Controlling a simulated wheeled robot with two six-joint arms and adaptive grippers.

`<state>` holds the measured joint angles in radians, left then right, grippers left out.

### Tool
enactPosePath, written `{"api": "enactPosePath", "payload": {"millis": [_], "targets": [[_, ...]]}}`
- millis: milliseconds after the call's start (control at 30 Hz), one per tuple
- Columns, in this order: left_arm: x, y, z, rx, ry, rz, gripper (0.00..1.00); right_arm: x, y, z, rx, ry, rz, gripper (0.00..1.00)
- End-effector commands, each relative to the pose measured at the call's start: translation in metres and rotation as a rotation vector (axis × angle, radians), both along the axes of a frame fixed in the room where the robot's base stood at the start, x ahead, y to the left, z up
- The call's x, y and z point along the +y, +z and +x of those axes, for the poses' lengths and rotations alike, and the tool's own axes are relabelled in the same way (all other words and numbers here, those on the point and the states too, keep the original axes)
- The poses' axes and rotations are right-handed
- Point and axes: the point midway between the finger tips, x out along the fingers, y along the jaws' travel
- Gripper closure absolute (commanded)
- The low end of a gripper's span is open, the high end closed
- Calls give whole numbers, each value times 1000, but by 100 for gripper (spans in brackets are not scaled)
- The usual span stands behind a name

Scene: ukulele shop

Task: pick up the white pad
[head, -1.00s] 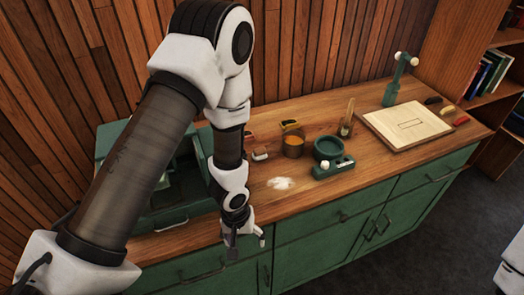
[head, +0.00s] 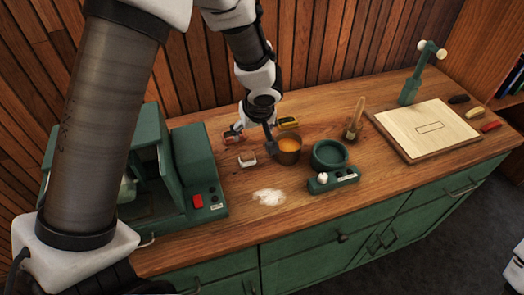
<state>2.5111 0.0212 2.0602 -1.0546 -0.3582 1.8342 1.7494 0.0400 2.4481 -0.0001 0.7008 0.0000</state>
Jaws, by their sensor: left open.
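A small white pad (head: 247,160) lies on the wooden counter, left of a copper-brown pot and behind a patch of white powder. My left gripper (head: 254,140) hangs just above and behind it, pointing down. Its fingers are open, one towards the left and one by the pot, and nothing shows between them. I cannot tell whether a finger touches anything. My right gripper is out of view; only part of my right arm shows at the lower right edge.
The pot (head: 288,149) with orange contents stands close to the right of my gripper. A red block (head: 232,136) and a yellow block (head: 288,122) lie nearby. A green machine (head: 190,160) is at left. White powder (head: 269,197), a green bowl device (head: 330,155) and a wooden board (head: 428,129) are in front and right.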

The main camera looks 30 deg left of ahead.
Motion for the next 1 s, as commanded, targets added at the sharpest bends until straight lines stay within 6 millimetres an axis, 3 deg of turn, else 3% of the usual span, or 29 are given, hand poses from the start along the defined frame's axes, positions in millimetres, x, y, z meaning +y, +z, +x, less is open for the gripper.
{"api": "enactPosePath", "payload": {"millis": [33,300,633,833,1000], "targets": [[0,-17,-2,-1,0,0,19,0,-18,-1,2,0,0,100],[0,-58,-2,0,0,-1,19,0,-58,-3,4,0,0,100],[12,-90,7,3,-1,-1,19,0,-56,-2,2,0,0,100],[23,-122,16,3,0,-2,19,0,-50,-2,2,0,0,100],[25,-129,18,0,-1,-1,19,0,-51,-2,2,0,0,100]]}}
